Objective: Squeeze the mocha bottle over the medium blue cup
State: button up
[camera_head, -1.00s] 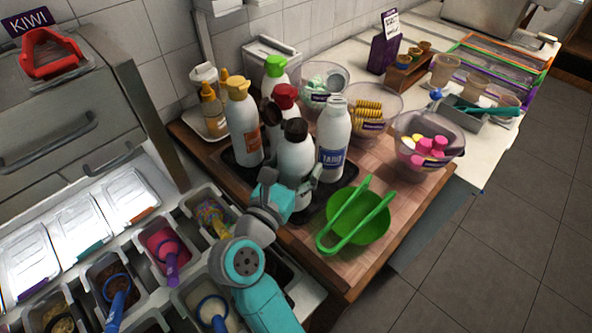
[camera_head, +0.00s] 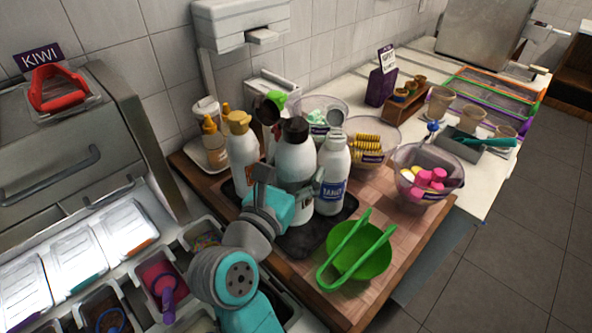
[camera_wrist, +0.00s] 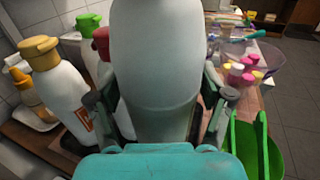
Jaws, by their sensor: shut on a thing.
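I cannot make out a medium blue cup in either view.
A blue-labelled white bottle (camera_head: 333,172) and a yellow-capped bottle (camera_head: 243,150) stand close by on the dark tray (camera_head: 315,232). A green bowl with tongs (camera_head: 360,250) and a bowl of pink pieces (camera_head: 428,180) are to the right.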

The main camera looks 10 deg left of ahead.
aim_at(289, 149)
jog(key=shift+r, duration=3.45)
